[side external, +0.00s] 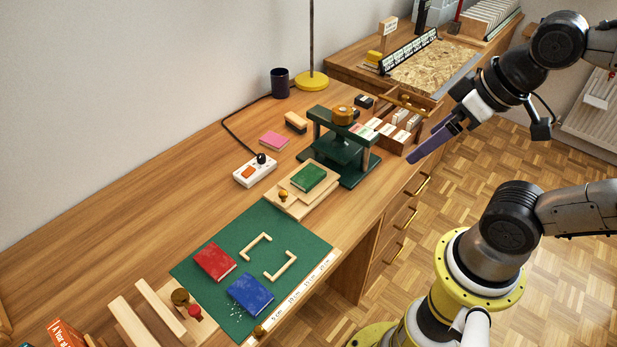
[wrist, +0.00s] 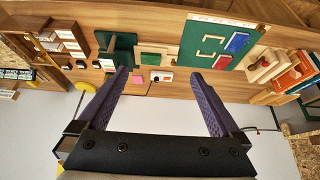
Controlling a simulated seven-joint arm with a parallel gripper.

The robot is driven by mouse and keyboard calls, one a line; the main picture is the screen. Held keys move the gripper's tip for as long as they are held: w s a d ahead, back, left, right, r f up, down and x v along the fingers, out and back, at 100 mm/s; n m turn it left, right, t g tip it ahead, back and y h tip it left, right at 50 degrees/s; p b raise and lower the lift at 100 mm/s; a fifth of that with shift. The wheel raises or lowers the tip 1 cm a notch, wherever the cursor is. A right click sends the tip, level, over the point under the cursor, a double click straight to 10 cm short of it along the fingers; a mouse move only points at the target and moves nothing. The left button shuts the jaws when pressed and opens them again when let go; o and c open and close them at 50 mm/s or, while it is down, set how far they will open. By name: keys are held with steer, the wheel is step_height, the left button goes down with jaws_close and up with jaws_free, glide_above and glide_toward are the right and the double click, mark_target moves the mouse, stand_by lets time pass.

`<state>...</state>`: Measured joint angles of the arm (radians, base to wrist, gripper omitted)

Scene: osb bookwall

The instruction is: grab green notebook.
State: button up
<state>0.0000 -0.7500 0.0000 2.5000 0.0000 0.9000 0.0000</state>
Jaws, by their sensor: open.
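The green notebook (side external: 309,178) lies flat on a pale wooden board (side external: 287,199) beside the dark green press. It also shows in the wrist view (wrist: 153,59), near the top middle, beyond and between my fingertips. My gripper (side external: 413,158) has purple fingers and is in the air to the right of the press, well apart from the notebook. In the wrist view my gripper (wrist: 159,75) is open, with nothing between its fingers.
The dark green press (side external: 343,146) stands between my gripper and the notebook. A white power strip (side external: 255,171) and a pink pad (side external: 274,141) lie behind. A green mat (side external: 208,270) holds a red book (side external: 215,263), a blue book (side external: 250,294) and wooden brackets.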

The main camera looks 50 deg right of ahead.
steer(key=w+r+m, duration=0.3)
steer(key=r+m, duration=0.1)
steer(key=m, duration=0.2)
steer(key=m+g, duration=0.6)
steer(key=m, duration=0.6)
glide_above(307, 176)
steer(key=f, duration=2.5)
steer(key=shift+s+d, duration=0.1)
steer(key=shift+s, duration=0.1)
steer(key=shift+w+f, duration=0.15)
steer(key=shift+f, duration=3.1)
